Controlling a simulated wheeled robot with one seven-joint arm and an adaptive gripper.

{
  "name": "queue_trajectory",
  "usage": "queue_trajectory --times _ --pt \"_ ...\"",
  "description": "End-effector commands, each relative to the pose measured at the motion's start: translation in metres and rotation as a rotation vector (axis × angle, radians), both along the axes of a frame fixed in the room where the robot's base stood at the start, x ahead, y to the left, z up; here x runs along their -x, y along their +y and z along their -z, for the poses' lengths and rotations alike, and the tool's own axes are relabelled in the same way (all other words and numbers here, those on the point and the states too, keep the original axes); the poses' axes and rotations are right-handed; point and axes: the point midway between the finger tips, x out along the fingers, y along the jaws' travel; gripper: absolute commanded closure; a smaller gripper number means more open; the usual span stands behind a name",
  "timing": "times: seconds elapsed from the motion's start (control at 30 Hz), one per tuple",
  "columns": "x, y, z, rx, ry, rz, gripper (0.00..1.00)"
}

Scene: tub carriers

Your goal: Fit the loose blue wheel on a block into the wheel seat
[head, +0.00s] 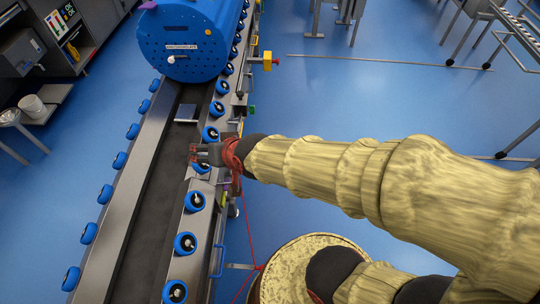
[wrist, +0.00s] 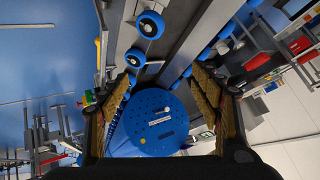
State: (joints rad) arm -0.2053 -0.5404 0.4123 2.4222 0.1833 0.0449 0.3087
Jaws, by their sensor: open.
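Blue wheels with pale hubs line both rails of a long track. Several sit on the right rail, including one just beyond my gripper (head: 210,134) and one just below it (head: 201,168). I cannot tell which wheel is the loose one, and no empty wheel seat shows clearly. A small grey block (head: 185,113) lies in the track's channel, with no wheel visible on it. My gripper (head: 197,154) is above the right rail, open and empty. In the wrist view its two fingers stand wide apart (wrist: 163,74), with two blue wheels (wrist: 150,24) (wrist: 135,57) beyond them.
A large blue drum-shaped tub (head: 190,40) sits on the track's far part; it also shows in the wrist view (wrist: 150,125). A yellow-and-red fitting (head: 267,61) juts from the right rail's side.

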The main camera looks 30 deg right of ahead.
Motion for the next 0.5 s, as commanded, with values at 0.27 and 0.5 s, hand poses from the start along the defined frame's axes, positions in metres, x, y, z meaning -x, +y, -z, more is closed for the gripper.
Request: queue_trajectory --times 0.27,0.5 --pt "0.092 -0.062 -0.075 0.232 0.161 -0.138 0.36" --pt "0.148 -0.088 -0.095 0.327 0.258 -0.182 0.36"
